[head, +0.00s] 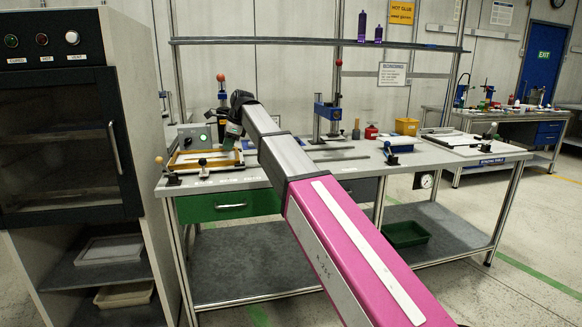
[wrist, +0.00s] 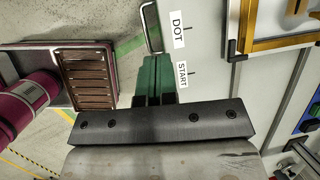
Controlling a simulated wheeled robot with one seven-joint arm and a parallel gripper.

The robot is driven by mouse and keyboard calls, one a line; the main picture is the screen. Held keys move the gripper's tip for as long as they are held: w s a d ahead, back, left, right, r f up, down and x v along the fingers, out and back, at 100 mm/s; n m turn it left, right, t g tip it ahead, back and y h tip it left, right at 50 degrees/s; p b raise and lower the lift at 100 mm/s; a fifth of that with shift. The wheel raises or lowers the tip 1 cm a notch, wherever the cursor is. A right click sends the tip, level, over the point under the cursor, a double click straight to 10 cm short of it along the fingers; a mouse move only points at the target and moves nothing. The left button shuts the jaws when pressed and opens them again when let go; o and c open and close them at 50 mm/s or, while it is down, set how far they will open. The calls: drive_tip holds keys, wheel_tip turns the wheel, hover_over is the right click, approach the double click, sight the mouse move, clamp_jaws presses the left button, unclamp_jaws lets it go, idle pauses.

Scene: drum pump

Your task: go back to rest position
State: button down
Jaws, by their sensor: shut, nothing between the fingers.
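My gripper (wrist: 155,66) shows in the wrist view as two green fingers shut together, with nothing between them. In the wrist view it is over the front edge of the workbench, beside the labels START (wrist: 182,75) and DOT (wrist: 178,29). In the head view my arm reaches forward to the left part of the workbench (head: 430,160), and my gripper (head: 232,131) is small and partly hidden by the wrist there. I cannot tell its exact height above the bench.
A yellow-framed fixture (head: 205,161) lies on the bench near my gripper. A blue press (head: 326,112) stands farther right. A tall oven cabinet (head: 60,130) stands close on the left. A shelf (head: 320,41) runs above the bench. Open floor (head: 545,225) lies to the right.

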drive_tip(key=s+d+f+n+h, duration=0.1)
drive_tip(key=s+d+f+n, duration=0.2)
drive_tip(key=d+f, duration=0.9)
drive_tip(key=s+d+f+n+h, duration=0.1)
drive_tip(key=s+d+f+n, duration=0.25)
drive_tip(key=d+f, duration=0.95)
drive_tip(key=s+d+f+n+h, duration=0.2)
drive_tip(key=s+d+f+n, duration=0.6)
drive_tip(key=s+d+f, duration=0.9)
wheel_tip(320, 180, down, 3)
drive_tip(key=shift+s+d+r+n+g, duration=0.1)
drive_tip(key=shift+s+d+n+g, duration=0.2)
drive_tip(key=shift+s, duration=0.2)
